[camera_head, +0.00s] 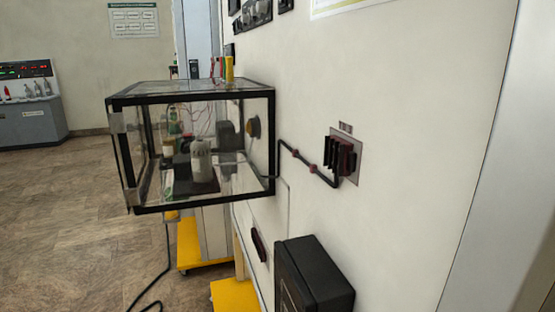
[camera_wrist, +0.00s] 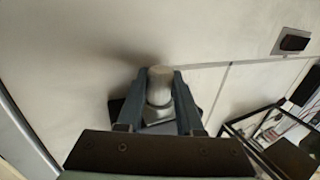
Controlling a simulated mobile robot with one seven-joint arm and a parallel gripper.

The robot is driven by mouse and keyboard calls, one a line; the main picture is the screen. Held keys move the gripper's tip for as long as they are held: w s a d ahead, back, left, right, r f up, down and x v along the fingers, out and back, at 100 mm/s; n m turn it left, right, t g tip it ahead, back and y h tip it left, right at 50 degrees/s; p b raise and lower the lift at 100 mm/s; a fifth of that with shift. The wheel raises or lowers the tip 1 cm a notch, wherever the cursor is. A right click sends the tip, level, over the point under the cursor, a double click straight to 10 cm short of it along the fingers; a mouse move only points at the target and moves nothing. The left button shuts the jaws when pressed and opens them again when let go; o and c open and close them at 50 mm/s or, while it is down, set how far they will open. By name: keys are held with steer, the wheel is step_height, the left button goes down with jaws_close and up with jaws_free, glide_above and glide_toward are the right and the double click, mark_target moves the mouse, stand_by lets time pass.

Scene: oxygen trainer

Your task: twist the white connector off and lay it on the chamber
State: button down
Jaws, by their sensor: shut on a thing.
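In the wrist view, my gripper (camera_wrist: 160,76) is shut on the pale grey-white connector (camera_wrist: 159,88), a short cylinder held between the two fingers. A dark block lies behind and below it, close to the wall. The fingers hide where the connector's lower end meets it, so I cannot tell if it is still joined. The chamber (camera_head: 200,204), a clear box with a black frame, is fixed to the wall in the head view. Its frame seems to show at the lower right of the wrist view (camera_wrist: 262,108). My gripper is not in the head view.
A dark pipe (camera_head: 318,171) runs from the chamber to a red-and-black wall fitting (camera_head: 342,155). A black box (camera_head: 312,276) juts from the wall below. Small coloured posts (camera_head: 229,69) stand at the chamber's top rear. A pale jar (camera_head: 201,160) stands inside. Open floor lies left.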

steer(key=b, duration=0.1)
steer(key=m+g+h+b, duration=0.1)
steer(key=b, duration=0.1)
steer(key=shift+w+a+f, duration=0.1)
steer(key=shift+f, duration=0.2)
steer(key=m+g+h+b, duration=0.1)
steer(key=g+b, duration=0.1)
steer(key=b, duration=0.1)
steer(key=shift+m, duration=0.4)
steer(key=shift+r+m+g+h+b, duration=0.3)
steer(key=shift+g+h+b, duration=0.2)
steer(key=shift+g+b, duration=0.2)
steer(key=shift+f, duration=0.15)
